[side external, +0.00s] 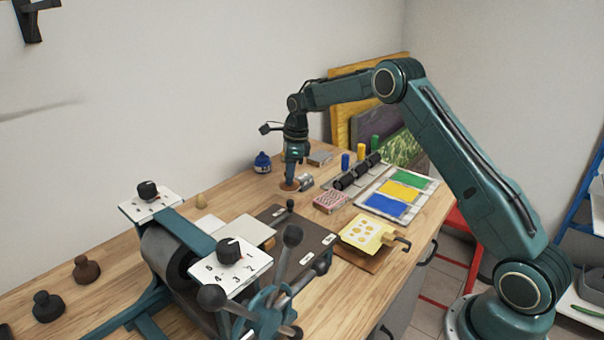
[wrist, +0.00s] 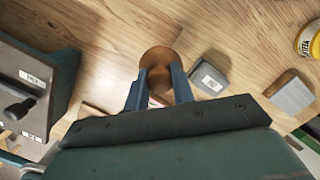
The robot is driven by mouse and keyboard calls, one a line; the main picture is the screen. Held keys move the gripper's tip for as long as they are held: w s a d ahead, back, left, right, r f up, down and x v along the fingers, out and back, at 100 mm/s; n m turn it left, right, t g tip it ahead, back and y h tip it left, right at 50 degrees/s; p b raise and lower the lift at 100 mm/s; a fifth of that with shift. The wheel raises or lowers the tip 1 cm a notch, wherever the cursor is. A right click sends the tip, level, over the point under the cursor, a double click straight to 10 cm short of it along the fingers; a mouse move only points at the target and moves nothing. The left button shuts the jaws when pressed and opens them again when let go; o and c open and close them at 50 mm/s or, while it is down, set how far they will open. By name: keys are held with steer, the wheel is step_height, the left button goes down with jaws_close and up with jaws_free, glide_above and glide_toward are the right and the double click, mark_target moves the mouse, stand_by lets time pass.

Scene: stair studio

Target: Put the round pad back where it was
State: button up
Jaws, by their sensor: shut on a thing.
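The round pad is a brown disc (wrist: 162,56) just beyond my fingertips in the wrist view. A narrower brown part of it sits between the two fingers. My gripper (wrist: 159,84) points down and is shut on it. In the side view my gripper (side external: 290,180) is at the far part of the wooden bench, with the brown pad (side external: 287,187) under its tips. The pad is at or very close to the bench top; I cannot tell whether it touches. The fingers hide part of the pad.
A small grey block (side external: 306,182) stands close right of the pad; it also shows in the wrist view (wrist: 210,76). A blue bottle (side external: 262,162) stands behind. Brown (side external: 87,270) and black (side external: 47,308) knobbed pieces stand left.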

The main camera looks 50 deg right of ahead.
mark_target(290, 187)
steer(key=shift+f, duration=2.35)
steer(key=shift+f, duration=0.1)
steer(key=o, duration=0.9)
steer(key=r, duration=0.4)
steer(key=s+d+r, duration=0.1)
steer(key=r, duration=0.7)
steer(key=shift+s+d, duration=0.15)
steer(key=shift+r, duration=0.1)
